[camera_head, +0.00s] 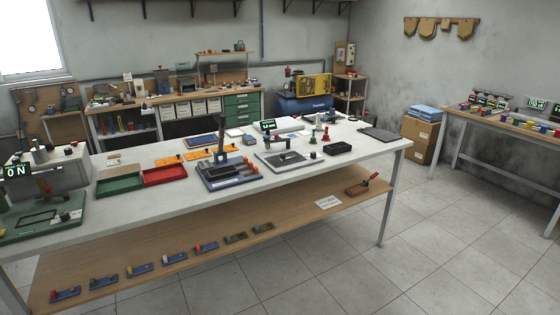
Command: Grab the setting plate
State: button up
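No label readable here names the setting plate, so I cannot tell which piece it is. Flat plates lie on the long white table (345,150). A grey plate (267,157) with a dark cutout and small knobs lies right of the middle. A plain dark plate (383,134) lies near the right end. Orange plates (168,161) with small parts lie left of the middle, near the far edge. My gripper is not in view.
A blue fixture (232,180) with an upright dark lever stands mid-table. Green (119,184) and red (165,175) trays sit to its left, a black tray (338,148) to its right. The lower shelf (285,218) holds several small blocks. Tiled floor (440,240) is open at right.

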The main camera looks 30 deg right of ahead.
aim_at(282, 158)
jog(key=z, duration=0.3)
jog(key=i, duration=1)
jog(key=u, duration=0.3)
